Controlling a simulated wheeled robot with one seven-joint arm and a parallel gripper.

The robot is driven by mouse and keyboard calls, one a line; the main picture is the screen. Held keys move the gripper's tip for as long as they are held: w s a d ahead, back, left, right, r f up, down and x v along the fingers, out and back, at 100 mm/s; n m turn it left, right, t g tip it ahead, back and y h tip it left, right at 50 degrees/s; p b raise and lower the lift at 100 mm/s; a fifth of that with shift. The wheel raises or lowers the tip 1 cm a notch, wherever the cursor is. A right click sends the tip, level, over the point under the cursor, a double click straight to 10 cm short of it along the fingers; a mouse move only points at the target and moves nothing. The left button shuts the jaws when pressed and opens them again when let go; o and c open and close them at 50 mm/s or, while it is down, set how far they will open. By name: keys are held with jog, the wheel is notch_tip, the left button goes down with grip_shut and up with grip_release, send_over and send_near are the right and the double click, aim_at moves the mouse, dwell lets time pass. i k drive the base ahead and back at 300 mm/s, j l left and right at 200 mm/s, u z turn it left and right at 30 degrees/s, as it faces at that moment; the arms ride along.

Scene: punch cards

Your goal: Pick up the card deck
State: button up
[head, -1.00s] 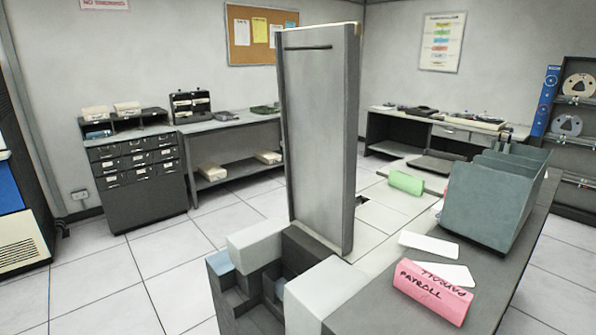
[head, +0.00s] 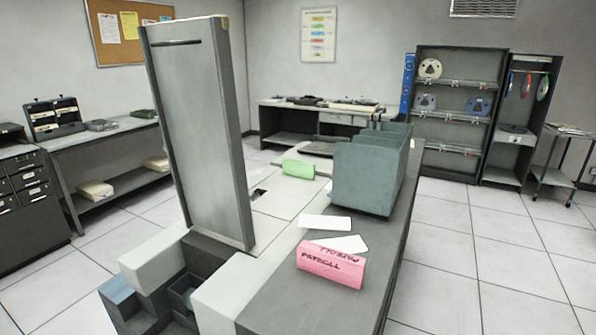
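A pink block marked PAYROLL (head: 331,265) lies on the dark grey top (head: 290,308) of the machine or counter in front of me. It looks like a card deck with handwriting on its faces. Two white cards lie flat just behind it, one farther back (head: 325,222) and one nearer (head: 342,244). A green block (head: 298,169), perhaps another deck, lies farther back on the pale surface. My gripper is not in view, so its state does not show.
A tall grey upright panel (head: 200,130) stands left of the pink block, above stepped grey and white blocks (head: 152,262). A grey-green open tray (head: 365,180) stands behind the cards. Floor (head: 450,270) is clear to the right. Shelves (head: 455,110) line the back wall.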

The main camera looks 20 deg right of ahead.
aim_at(304, 170)
jog(key=i+l+z, duration=0.15)
jog(key=l, duration=0.2)
jog(key=i+l+z, duration=0.15)
jog(key=l, duration=0.2)
jog(key=i+l+z, duration=0.15)
jog(key=l, duration=0.2)
jog(key=i+l+z, duration=0.15)
jog(key=l, duration=0.2)
jog(key=i+l+z, duration=0.55)
jog(key=i, duration=0.25)
jog(key=i+l+z, duration=0.3)
jog(key=i+z, duration=0.3)
jog(key=i, duration=3.95)
jog(key=i+u, duration=0.25)
jog(key=i, duration=0.55)
jog(key=i+l+u, duration=0.25)
jog(key=i, duration=0.6)
jog(key=i+j+u, duration=0.15)
jog(key=u, duration=0.25)
jog(key=i+u, duration=0.65)
jog(key=u, duration=0.2)
jog(key=i+l+u, duration=0.1)
jog(key=i+u, duration=0.15)
jog(key=u, duration=0.2)
jog(key=i+j+u, duration=0.15)
jog(key=i+u, duration=0.25)
jog(key=i, duration=0.3)
jog(key=i+u, duration=0.4)
jog(key=i, duration=0.25)
